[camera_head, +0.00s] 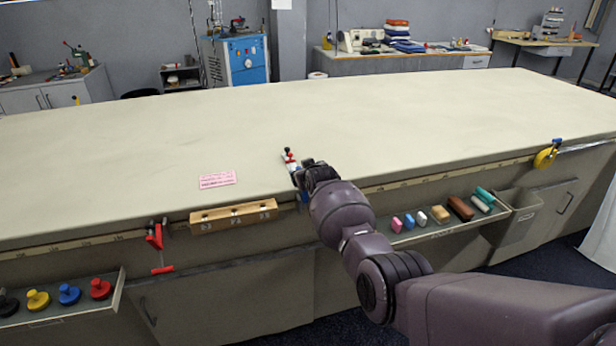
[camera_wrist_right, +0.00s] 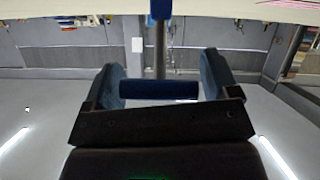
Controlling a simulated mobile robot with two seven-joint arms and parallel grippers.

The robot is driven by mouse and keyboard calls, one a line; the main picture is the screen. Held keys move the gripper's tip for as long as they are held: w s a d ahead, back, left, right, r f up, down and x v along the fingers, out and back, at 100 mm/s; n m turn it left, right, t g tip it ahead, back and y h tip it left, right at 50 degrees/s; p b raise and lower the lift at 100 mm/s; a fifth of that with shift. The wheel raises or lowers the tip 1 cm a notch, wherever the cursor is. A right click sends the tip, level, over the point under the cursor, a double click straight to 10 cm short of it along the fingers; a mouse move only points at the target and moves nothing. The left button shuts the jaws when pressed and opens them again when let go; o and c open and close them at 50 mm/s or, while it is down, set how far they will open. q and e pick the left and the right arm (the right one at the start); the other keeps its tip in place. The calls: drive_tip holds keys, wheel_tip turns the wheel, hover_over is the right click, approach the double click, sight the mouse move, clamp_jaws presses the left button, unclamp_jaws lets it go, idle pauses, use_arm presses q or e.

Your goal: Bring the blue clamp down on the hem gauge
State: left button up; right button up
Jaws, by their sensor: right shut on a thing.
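My right gripper (camera_head: 306,178) is at the table's front edge, near the middle of the head view. In the right wrist view its two fingers (camera_wrist_right: 160,88) are shut on a blue crossbar (camera_wrist_right: 158,90), which looks like the handle of the blue clamp (camera_wrist_right: 160,10). In the head view only a little blue of the clamp (camera_head: 304,196) shows below the gripper. A small white and red piece with a dark top (camera_head: 290,161) stands on the cloth just beyond the gripper; it may be the hem gauge. The gripper hides any contact between them. My left gripper is not in view.
A red clamp (camera_head: 157,248) and a wooden block (camera_head: 234,215) are at the front edge, left of the gripper. A yellow clamp (camera_head: 546,156) is at the far right. A pink card (camera_head: 217,179) lies on the cloth (camera_head: 200,130), which is otherwise mostly clear.

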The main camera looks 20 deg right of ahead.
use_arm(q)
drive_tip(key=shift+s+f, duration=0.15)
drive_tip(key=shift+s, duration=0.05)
use_arm(e)
drive_tip(key=shift+s+a+f, duration=0.1)
drive_tip(key=shift+a+f, duration=0.15)
drive_tip(key=shift+f, duration=0.1)
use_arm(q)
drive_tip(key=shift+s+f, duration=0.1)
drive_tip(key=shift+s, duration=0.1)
use_arm(e)
drive_tip(key=shift+f, duration=0.1)
drive_tip(key=o, duration=1)
drive_tip(key=shift+c, duration=0.2)
drive_tip(key=shift+o, duration=0.9)
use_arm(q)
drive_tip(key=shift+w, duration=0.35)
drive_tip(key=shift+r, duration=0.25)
use_arm(e)
drive_tip(key=shift+r, duration=0.2)
